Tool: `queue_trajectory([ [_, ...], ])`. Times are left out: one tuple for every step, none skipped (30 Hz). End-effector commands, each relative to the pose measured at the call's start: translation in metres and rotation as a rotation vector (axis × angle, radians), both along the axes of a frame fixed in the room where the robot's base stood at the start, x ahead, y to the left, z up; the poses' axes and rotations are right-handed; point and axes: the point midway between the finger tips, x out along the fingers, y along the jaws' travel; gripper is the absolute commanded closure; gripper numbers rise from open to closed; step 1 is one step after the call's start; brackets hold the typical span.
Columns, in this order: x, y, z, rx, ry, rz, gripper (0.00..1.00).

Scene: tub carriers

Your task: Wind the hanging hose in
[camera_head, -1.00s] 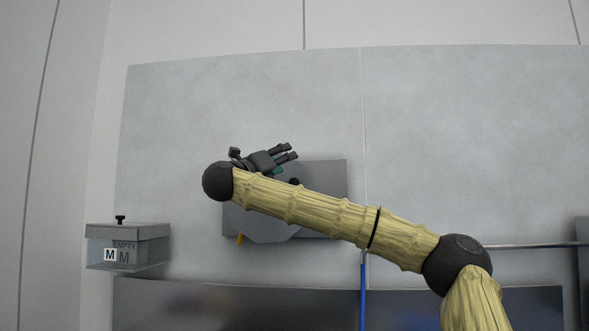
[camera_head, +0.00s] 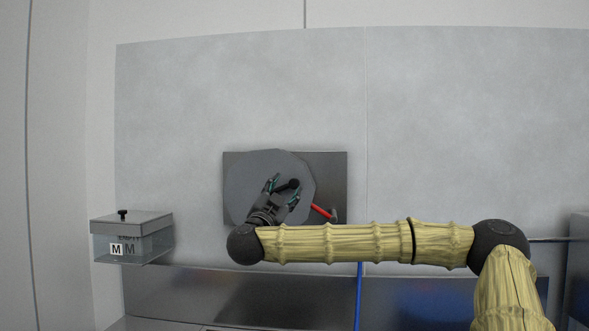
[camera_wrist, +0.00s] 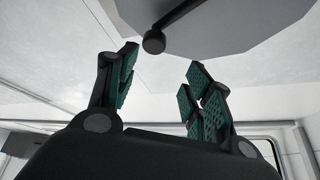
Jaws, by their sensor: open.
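A grey disc-shaped reel (camera_head: 245,185) sits on a dark wall plate (camera_head: 335,165). Its crank arm ends in a dark round knob (camera_head: 293,185). The reel (camera_wrist: 235,25) and the knob (camera_wrist: 153,41) also show at the top of the wrist view. My gripper (camera_head: 283,190) is open, in front of the reel, with a finger on either side of the knob in the head view. In the wrist view the knob lies beyond the fingertips of my gripper (camera_wrist: 160,70), with no visible contact. A blue hose (camera_head: 359,290) hangs down below my arm; its upper part is hidden.
A red-handled lever (camera_head: 322,211) sits at the plate's lower right, close to my gripper. A clear box with a grey lid (camera_head: 130,223), marked M, is on the left. A dark glossy panel (camera_head: 190,295) runs below. The wall above the reel is clear.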

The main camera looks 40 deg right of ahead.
Motion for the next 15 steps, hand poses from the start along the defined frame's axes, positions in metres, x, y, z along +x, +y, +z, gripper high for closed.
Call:
queue_trajectory([
  [-0.003, 0.001, 0.003, -0.031, 0.076, -0.02, 0.49],
  [-0.004, 0.002, 0.0, -0.053, 0.123, -0.034, 0.49],
  [-0.006, 0.003, -0.004, -0.079, 0.181, -0.05, 0.49],
  [-0.007, 0.004, -0.006, -0.098, 0.222, -0.062, 0.49],
  [-0.008, 0.004, -0.009, -0.116, 0.26, -0.072, 0.49],
  [-0.01, 0.005, -0.013, -0.136, 0.306, -0.085, 0.49],
  [-0.011, 0.006, -0.015, -0.151, 0.336, -0.093, 0.49],
  [-0.012, 0.007, -0.017, -0.164, 0.363, -0.101, 0.49],
  [-0.013, 0.008, -0.02, -0.179, 0.392, -0.109, 0.49],
  [-0.013, 0.008, -0.022, -0.188, 0.411, -0.115, 0.49],
  [-0.014, 0.008, -0.023, -0.195, 0.425, -0.118, 0.49],
  [-0.014, 0.008, -0.024, -0.203, 0.441, -0.123, 0.49],
  [-0.015, 0.008, -0.025, -0.207, 0.448, -0.124, 0.49],
  [-0.014, 0.008, -0.025, -0.21, 0.453, -0.126, 0.49],
  [-0.014, 0.007, -0.025, -0.211, 0.458, -0.128, 0.49],
])
